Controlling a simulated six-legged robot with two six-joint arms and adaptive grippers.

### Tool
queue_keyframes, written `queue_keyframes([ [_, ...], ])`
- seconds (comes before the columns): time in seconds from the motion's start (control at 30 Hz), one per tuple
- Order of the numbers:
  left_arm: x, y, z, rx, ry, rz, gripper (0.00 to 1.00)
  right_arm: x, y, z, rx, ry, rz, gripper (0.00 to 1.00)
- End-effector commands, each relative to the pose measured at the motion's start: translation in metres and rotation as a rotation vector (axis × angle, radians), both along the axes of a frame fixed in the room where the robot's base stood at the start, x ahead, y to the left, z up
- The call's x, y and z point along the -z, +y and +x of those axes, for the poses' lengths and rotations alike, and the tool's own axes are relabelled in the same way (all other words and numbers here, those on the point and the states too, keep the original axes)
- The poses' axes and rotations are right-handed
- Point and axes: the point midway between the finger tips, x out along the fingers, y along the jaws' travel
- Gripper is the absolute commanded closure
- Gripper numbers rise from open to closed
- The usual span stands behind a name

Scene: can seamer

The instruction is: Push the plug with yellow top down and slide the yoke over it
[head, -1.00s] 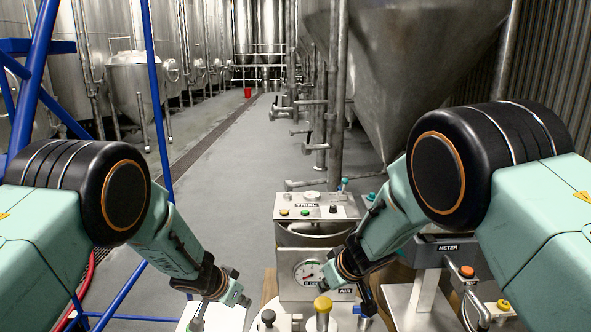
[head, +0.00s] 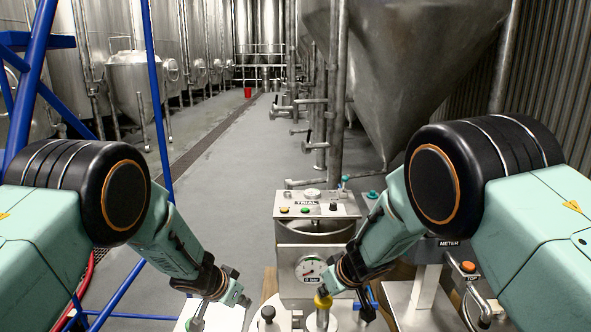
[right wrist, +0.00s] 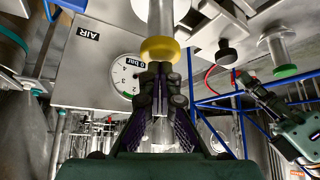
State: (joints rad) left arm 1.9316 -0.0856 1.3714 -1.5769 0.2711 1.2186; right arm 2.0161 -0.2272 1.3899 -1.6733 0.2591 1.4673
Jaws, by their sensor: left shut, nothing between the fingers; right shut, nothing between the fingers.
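The plug with the yellow top (head: 323,300) stands upright low in the head view. In the right wrist view the yellow top (right wrist: 160,50) shows as a ring-like knob on a metal shaft. My right gripper (head: 327,288) is shut and empty, its fingertips at the yellow top, touching or nearly so; the fingertips also show in the right wrist view (right wrist: 160,70). My left gripper (head: 242,298) is shut and empty, apart to the left of the plugs. I cannot make out the yoke for certain.
A black-knobbed plug (head: 267,313) stands left of the yellow one; it also shows in the right wrist view (right wrist: 226,55). A green-topped plug (right wrist: 285,72) is farther along. Behind stand a gauge (head: 311,270) and TRIAL panel (head: 309,204). A METER stand (head: 447,246) is at right.

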Motion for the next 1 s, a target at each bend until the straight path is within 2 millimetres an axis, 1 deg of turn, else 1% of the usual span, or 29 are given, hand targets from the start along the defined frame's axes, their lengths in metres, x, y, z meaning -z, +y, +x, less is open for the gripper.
queue_keyframes([
  [0.5,0.008,0.000,0.000,0.000,0.000,0.000,1.00,0.018,0.000,-0.001,0.000,0.003,0.000,1.00],
  [0.67,0.010,0.000,0.000,0.000,0.000,0.000,1.00,0.017,0.000,-0.001,0.000,0.004,-0.001,1.00],
  [1.0,0.024,0.000,0.000,-0.001,0.000,0.000,1.00,0.018,0.000,-0.002,0.000,0.005,-0.001,1.00],
])
